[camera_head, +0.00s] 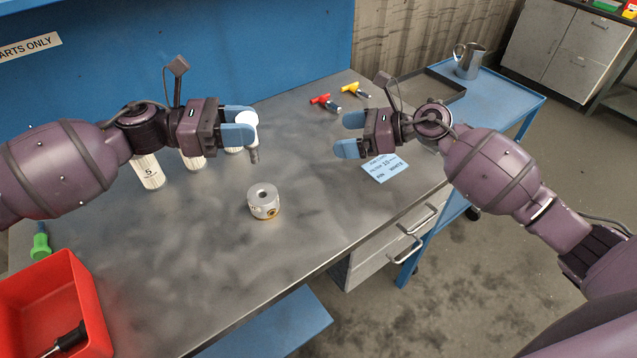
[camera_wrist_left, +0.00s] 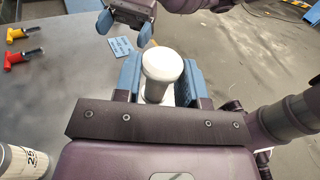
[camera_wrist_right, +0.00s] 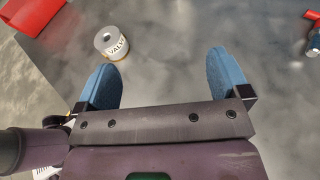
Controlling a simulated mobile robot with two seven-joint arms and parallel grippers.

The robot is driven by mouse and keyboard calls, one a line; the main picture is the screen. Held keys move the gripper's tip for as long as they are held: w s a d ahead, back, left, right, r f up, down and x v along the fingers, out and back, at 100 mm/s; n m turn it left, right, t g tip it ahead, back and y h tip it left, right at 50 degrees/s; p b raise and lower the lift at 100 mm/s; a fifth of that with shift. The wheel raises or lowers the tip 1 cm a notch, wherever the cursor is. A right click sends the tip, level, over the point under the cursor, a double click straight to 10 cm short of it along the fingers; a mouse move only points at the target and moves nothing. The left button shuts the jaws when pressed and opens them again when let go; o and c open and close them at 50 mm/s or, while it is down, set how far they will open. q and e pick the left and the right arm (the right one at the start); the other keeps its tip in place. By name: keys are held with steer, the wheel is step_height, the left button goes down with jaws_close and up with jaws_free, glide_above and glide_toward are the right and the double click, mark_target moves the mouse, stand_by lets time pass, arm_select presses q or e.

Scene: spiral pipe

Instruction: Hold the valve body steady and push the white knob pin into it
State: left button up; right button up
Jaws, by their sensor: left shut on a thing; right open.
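The white knob pin (camera_head: 249,121) is held above the bench by my left gripper (camera_head: 241,124), which is shut on it. Its grey shank points down in the head view. In the left wrist view the round white knob (camera_wrist_left: 161,65) sits between the blue fingers. The valve body (camera_head: 264,203), a short metal cylinder with a hole in its top, stands upright on the bench in front of the left gripper, apart from both grippers. It also shows in the right wrist view (camera_wrist_right: 113,42). My right gripper (camera_head: 350,135) is open and empty, to the right of the knob pin.
Red and yellow-handled parts (camera_head: 326,103) lie at the back. A blue card (camera_head: 385,168) lies near the right gripper. White cylinders (camera_head: 150,173) stand under my left arm. A red bin (camera_head: 90,300) is at front left. The bench around the valve body is clear.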

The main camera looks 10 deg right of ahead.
steer(key=s+a+f+n+g, duration=0.2)
steer(key=s+a, duration=0.2)
steer(key=a, duration=0.2)
steer(key=n+g, duration=0.1)
glide_toward(266, 200)
steer(key=x, duration=0.3)
steer(key=w+f+x, duration=0.1)
steer(key=x, duration=0.3)
steer(key=d+x, duration=0.1)
steer(key=x, duration=0.3)
steer(key=shift+w+a+f, duration=0.15)
steer(key=shift+w+f, duration=0.1)
steer(key=c, duration=1.3)
